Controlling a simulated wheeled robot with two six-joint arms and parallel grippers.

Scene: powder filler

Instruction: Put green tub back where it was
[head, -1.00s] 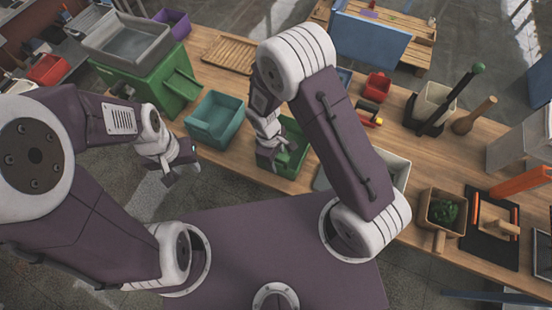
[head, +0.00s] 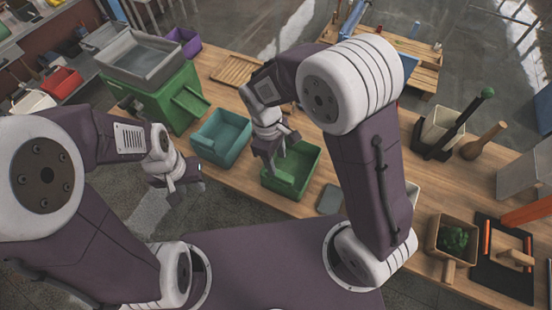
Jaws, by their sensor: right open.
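The green tub (head: 300,184) stands on the wooden workbench near its front edge, right of a teal tub (head: 221,137). It is upright, and its inside looks empty where I can see it. My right gripper (head: 274,164) is open and points down over the tub's left side. Whether its fingers touch the tub wall cannot be told. My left gripper (head: 177,184) hangs off the bench's front edge, left of the teal tub, with nothing visible in it; its jaw state is unclear.
A green machine (head: 165,97) with a grey hopper stands at the left. A grey-green flat piece (head: 330,199) lies right of the green tub, partly behind my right arm. A wooden slatted rack (head: 238,71) lies behind.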

